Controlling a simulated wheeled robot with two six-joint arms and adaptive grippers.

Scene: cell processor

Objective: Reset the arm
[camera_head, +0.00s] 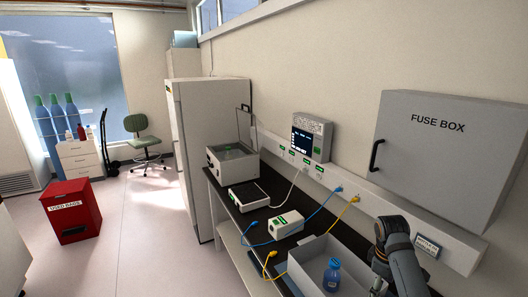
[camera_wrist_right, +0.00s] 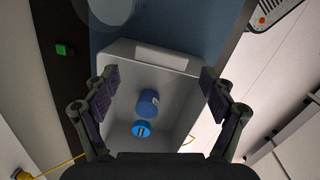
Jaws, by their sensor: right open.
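My right arm (camera_head: 392,250) comes in at the lower right of the head view, beside the grey bin (camera_head: 310,262). My right gripper (camera_wrist_right: 158,95) is open in the right wrist view, its two fingers apart above the bin, which shows between them (camera_wrist_right: 184,62). A blue bottle (camera_head: 332,274) stands in the bin; in the wrist view a blue round body (camera_wrist_right: 147,103) and a blue disc with a dark label (camera_wrist_right: 141,129) lie inside it. Nothing is between the fingertips. My left gripper is in neither view.
A grey fuse box (camera_head: 440,150) and a wall panel with a screen (camera_head: 310,137) hang on the right wall. Blue and yellow cables cross the black bench near a white box (camera_head: 286,224). A red used-bags bin (camera_head: 75,211) stands on open floor at left.

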